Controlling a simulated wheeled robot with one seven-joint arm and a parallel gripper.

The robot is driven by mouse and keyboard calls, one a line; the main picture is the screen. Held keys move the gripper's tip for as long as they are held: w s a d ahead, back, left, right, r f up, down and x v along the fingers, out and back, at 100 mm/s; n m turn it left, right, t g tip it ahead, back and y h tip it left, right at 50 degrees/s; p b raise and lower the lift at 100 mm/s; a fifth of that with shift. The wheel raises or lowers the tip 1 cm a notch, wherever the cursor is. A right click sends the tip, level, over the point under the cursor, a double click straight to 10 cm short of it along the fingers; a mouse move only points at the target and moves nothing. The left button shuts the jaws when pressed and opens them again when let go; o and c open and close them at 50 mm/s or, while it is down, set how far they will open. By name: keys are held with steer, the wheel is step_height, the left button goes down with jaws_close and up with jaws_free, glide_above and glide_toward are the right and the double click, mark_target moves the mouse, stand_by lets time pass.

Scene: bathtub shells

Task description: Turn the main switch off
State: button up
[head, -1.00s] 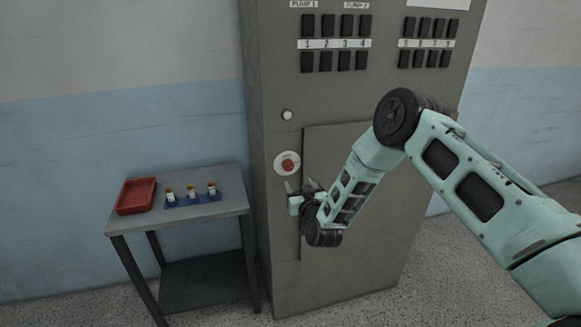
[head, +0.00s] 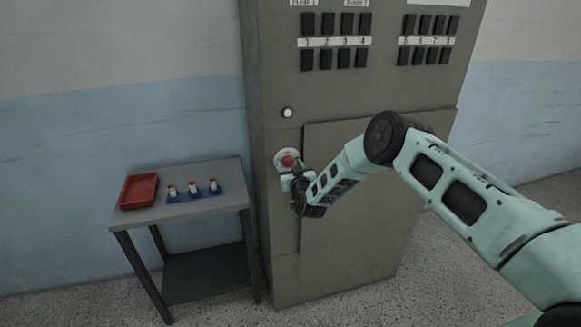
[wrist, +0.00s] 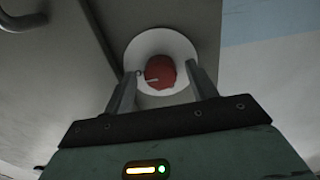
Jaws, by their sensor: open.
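The main switch (head: 288,160) is a red knob on a round white plate on the front of a grey cabinet (head: 350,215). In the wrist view the red knob (wrist: 160,72) shows a pale mark pointing left, and its white plate lies behind it. My gripper (head: 293,168) is at the switch in the head view and partly covers the plate's lower part. In the wrist view my gripper (wrist: 160,85) is open, with one finger on each side of the knob. I cannot tell whether the fingers touch it.
A small table (head: 210,208) stands left of the cabinet with a red tray (head: 139,191) and a blue rack (head: 194,196) of small vials. A white round button (head: 287,113) is above the switch. Rows of black switches (head: 335,42) are higher up. A cabinet door (head: 370,225) is right of the switch.

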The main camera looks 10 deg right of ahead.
steer(key=c, duration=1)
steer(key=shift+f+n+b, duration=0.15)
steer(key=shift+n+b, duration=0.25)
steer(key=shift+b, duration=0.25)
steer(key=n+b, duration=0.3)
steer(key=shift+f+b, duration=0.1)
steer(key=shift+b, duration=0.3)
steer(key=n+b, duration=0.5)
steer(key=b, duration=0.1)
steer(key=shift+b, duration=0.3)
steer(key=n+b, duration=0.8)
steer(key=n, duration=0.1)
steer(key=shift+r, duration=0.25)
steer(key=shift+d+r+b, duration=0.1)
steer(key=shift+b, duration=0.2)
